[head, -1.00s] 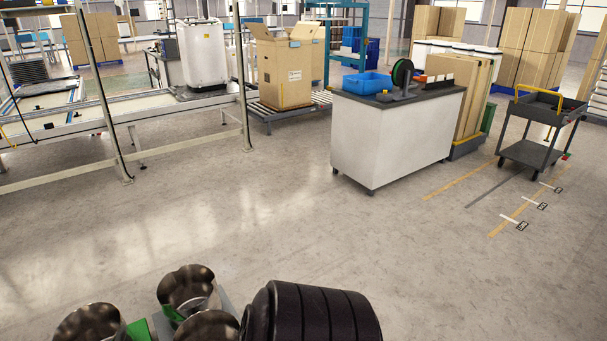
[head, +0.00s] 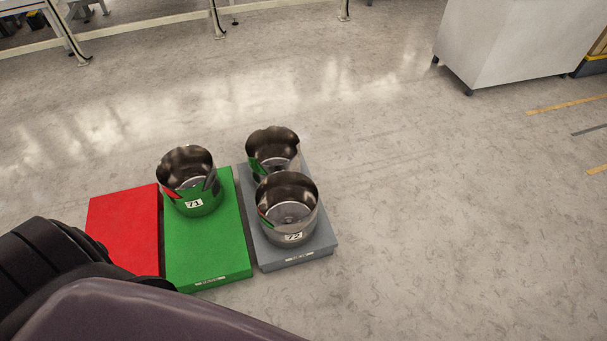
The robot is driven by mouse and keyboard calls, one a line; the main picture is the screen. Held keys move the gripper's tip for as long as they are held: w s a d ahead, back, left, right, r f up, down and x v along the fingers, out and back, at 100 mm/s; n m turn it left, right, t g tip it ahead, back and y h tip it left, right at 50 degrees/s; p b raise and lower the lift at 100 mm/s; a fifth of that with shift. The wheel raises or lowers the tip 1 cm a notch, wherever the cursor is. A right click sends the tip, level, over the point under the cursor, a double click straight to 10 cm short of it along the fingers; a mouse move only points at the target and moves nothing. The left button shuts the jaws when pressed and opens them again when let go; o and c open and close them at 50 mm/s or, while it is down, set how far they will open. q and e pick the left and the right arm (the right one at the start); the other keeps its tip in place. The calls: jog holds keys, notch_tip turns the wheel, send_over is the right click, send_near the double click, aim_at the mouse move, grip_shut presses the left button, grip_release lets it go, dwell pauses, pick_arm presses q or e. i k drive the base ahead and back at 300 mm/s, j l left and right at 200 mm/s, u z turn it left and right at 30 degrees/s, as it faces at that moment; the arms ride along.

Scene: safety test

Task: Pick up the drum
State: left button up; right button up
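Several open-topped shiny metal drums stand upright on low platforms on the floor. The drum labelled 71 (head: 188,182) stands on the green platform (head: 205,250). The drum labelled 72 (head: 287,215) stands on the front part of the grey platform (head: 293,262). Another drum (head: 272,150) stands just behind it, its lower front partly hidden and any label out of sight. The insides that show look empty. Neither of my grippers shows; dark parts of my own body fill the lower left.
A red platform (head: 125,225) with a bare visible top lies left of the green one, partly covered by my body. A white cabinet (head: 515,40) on casters stands at the upper right. Metal frame legs (head: 215,20) line the top. The floor right of the platforms is clear.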

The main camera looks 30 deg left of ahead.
aim_at(286, 202)
jog(key=u, duration=0.9)
jog(key=i+l+u, duration=0.15)
jog(key=k+l, duration=0.05)
jog(key=l, duration=0.05)
